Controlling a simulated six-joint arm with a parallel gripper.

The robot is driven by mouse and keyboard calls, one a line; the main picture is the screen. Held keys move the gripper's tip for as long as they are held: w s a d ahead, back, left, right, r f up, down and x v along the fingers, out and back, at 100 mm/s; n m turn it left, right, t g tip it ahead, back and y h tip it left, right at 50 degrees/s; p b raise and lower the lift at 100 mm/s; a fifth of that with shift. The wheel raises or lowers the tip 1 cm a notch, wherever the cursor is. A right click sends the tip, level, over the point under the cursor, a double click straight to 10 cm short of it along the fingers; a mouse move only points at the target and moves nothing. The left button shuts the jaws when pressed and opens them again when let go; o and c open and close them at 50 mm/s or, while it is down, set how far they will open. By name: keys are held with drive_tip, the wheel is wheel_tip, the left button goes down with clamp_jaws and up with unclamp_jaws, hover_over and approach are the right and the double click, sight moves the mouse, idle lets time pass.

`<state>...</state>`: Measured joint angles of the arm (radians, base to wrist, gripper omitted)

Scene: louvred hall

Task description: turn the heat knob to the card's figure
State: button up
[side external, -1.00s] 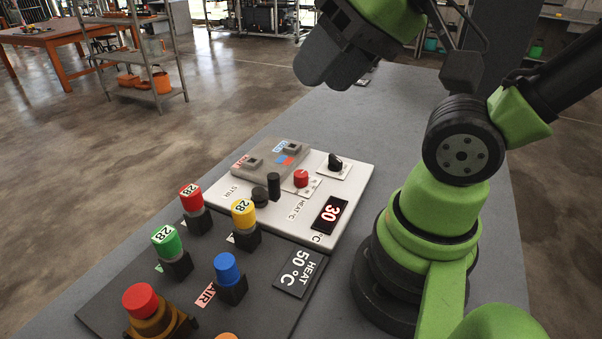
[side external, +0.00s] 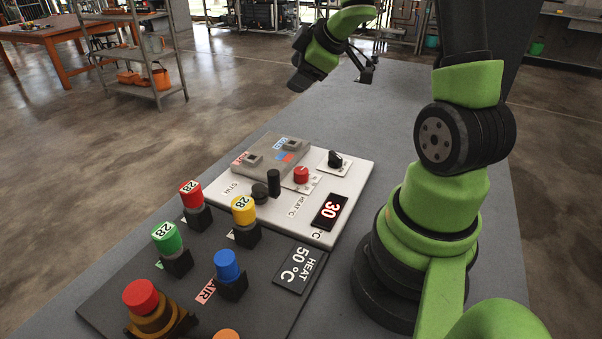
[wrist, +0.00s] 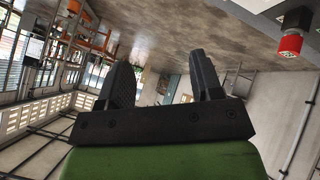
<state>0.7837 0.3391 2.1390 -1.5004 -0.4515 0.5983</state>
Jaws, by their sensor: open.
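The white panel (side external: 225,200) holds a red knob (side external: 301,175) on a small white plate, with a "HEAT °C" label in front of it. The red display (side external: 330,212) reads 30. The dark card (side external: 300,269) reads "HEAT 50 °C". My gripper (side external: 297,82) is up beyond the panel's far side, well apart from the knob and touching nothing. In the wrist view my gripper (wrist: 163,75) shows two spread black fingers with nothing between them.
The panel also has a black knob (side external: 335,159), a black post (side external: 273,183) and a grey block (side external: 270,158). A dark board (side external: 120,290) in front carries several coloured knobs, including yellow (side external: 243,210) and blue (side external: 227,266). The grey table beyond the panel is clear.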

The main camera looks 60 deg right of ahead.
sight(304, 169)
drive_tip(key=s+a+f+n+g+y, duration=0.1)
drive_tip(key=s+f+n+g+y, duration=0.2)
drive_tip(key=s+f+y, duration=0.6)
drive_tip(key=w+a+f+h, duration=0.1)
drive_tip(key=f, duration=0.2)
drive_tip(key=w+a+f, duration=0.2)
drive_tip(key=f, duration=0.1)
drive_tip(key=w+a+f+h, duration=0.1)
drive_tip(key=w+f, duration=0.1)
drive_tip(key=f, duration=0.1)
drive_tip(key=shift+a+f+h, duration=0.15)
drive_tip(key=shift+f+h, duration=0.15)
drive_tip(key=shift+f, duration=0.05)
drive_tip(key=shift+c, duration=0.2)
clamp_jaws()
